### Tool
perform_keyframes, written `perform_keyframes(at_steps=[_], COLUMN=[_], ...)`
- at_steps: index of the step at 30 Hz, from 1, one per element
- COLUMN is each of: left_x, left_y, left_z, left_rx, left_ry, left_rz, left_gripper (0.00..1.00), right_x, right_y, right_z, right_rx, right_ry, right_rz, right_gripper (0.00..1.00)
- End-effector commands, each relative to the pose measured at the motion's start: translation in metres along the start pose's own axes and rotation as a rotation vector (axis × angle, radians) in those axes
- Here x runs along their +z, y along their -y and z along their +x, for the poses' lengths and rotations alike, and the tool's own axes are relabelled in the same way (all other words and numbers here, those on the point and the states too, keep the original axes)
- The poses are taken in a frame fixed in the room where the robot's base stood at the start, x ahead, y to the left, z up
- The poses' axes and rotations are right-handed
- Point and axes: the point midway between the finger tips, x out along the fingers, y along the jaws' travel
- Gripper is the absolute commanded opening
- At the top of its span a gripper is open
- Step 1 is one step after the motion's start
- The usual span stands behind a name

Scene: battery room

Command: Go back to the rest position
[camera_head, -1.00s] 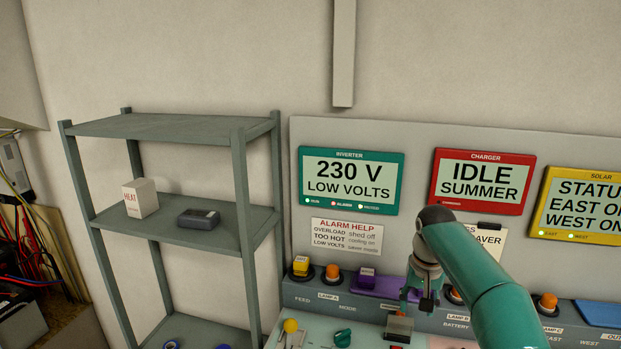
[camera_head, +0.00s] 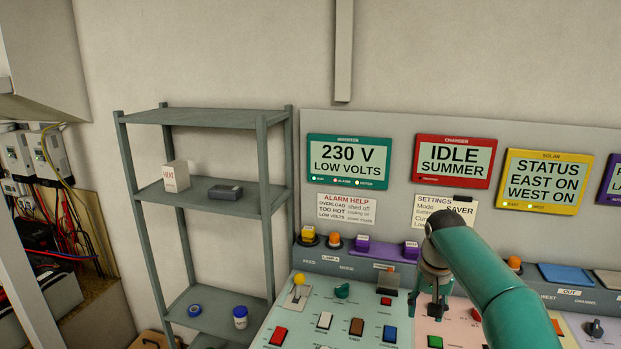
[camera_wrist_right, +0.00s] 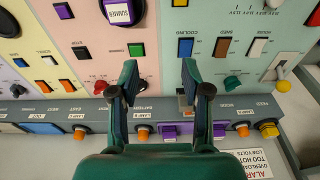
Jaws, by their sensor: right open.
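My right gripper (camera_head: 436,305) hangs above the sloped control panel (camera_head: 308,323), its arm coming in from the lower right. In the right wrist view the same gripper (camera_wrist_right: 159,75) shows two spread fingers with nothing between them. It is open and empty. Panel buttons and switches lie beyond the fingers. The arm hides part of the settings card (camera_head: 426,203) and part of the panel. My left gripper is not in view.
An inverter display (camera_head: 349,162), a charger display (camera_head: 455,161) and a solar display (camera_head: 543,181) stand behind the panel. A grey shelf (camera_head: 200,117) at the left holds a white box (camera_head: 175,176) and a dark case (camera_head: 226,192). Wired equipment (camera_head: 45,160) is at far left.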

Motion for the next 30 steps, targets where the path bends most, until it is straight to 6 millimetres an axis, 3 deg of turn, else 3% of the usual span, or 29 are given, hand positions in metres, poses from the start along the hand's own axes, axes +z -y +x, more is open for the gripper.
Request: perform_keyframes(at_steps=[2,4,8,14,20,23,26,30], left_x=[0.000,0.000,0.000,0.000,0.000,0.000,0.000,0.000], left_y=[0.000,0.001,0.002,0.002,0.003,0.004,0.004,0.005], left_z=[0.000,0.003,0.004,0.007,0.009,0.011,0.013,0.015], left_rx=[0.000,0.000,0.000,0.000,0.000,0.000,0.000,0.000], left_ry=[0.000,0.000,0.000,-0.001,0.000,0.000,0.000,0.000], left_rz=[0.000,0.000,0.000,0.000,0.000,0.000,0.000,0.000], left_gripper=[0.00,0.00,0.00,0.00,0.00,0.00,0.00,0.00], right_x=[0.000,-0.001,0.011,0.044,0.088,0.123,0.172,0.254], right_y=[0.000,-0.016,-0.024,-0.028,-0.024,-0.019,-0.012,0.002], right_z=[0.000,0.012,0.035,0.080,0.139,0.177,0.219,0.266], right_rx=[0.000,0.008,0.027,0.044,0.024,-0.006,-0.058,-0.150], right_ry=[0.000,0.013,0.075,0.203,0.316,0.377,0.437,0.498], right_rz=[0.000,0.026,0.024,-0.001,-0.042,-0.069,-0.097,-0.116], right_gripper=[0.48,0.48,0.48,0.48,0.48,0.48,0.48,0.48])
